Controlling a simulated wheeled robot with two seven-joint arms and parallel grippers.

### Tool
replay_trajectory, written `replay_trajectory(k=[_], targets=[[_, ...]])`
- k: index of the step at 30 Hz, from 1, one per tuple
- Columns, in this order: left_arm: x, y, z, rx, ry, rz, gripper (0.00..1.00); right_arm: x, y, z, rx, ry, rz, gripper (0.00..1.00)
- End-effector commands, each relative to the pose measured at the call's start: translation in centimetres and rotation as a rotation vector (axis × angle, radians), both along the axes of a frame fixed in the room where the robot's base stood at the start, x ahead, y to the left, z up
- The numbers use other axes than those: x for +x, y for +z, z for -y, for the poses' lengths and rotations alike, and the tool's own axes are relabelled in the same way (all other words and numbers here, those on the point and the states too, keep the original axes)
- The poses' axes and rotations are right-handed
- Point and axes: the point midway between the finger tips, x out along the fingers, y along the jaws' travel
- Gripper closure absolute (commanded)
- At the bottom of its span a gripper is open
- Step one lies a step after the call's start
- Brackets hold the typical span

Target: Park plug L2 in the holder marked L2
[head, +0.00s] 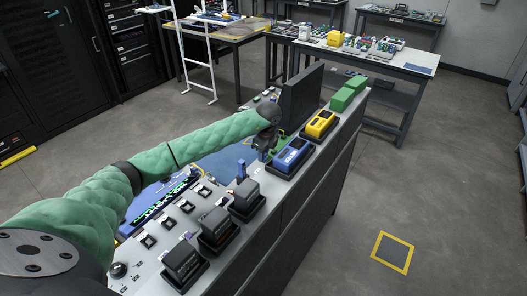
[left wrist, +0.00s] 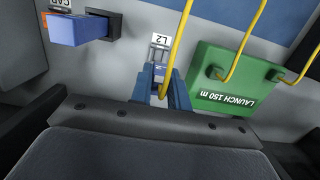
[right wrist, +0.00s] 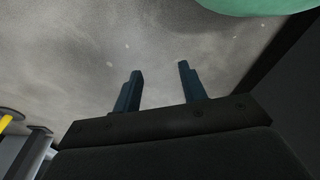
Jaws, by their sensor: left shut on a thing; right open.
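My left gripper (left wrist: 161,90) is shut on plug L2 (left wrist: 160,74), a small plug with a yellow cable running up from it. The gripper is right at the holder marked L2 (left wrist: 160,54), below its white L2 label (left wrist: 160,40) in the left wrist view. I cannot tell how deep the plug sits in the holder, as the fingers and cable cover it. In the head view the left gripper (head: 266,150) is over the bench, behind the blue device. My right gripper (right wrist: 158,82) is open and empty, over grey floor in its wrist view.
A green LAUNCH 150 m box (left wrist: 232,82) with yellow cables is close right of the left gripper. A blue block (left wrist: 80,30) under another label is to its left. On the bench are a blue device (head: 293,158), a yellow device (head: 320,124) and a dark upright panel (head: 300,95).

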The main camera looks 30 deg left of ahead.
Motion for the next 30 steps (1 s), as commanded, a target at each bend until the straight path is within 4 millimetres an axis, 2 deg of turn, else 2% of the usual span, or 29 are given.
replay_trajectory(k=[18, 30], targets=[[0.0, -4.8, 0.0, 0.000, -0.002, -0.001, 1.00, 1.2, 3.5, -1.1, 0.011, -0.007, -0.020, 0.58], [0.0, -5.9, 0.0, 0.000, -0.002, -0.001, 1.00, 1.8, 5.2, -1.5, 0.014, -0.009, -0.024, 0.58]])
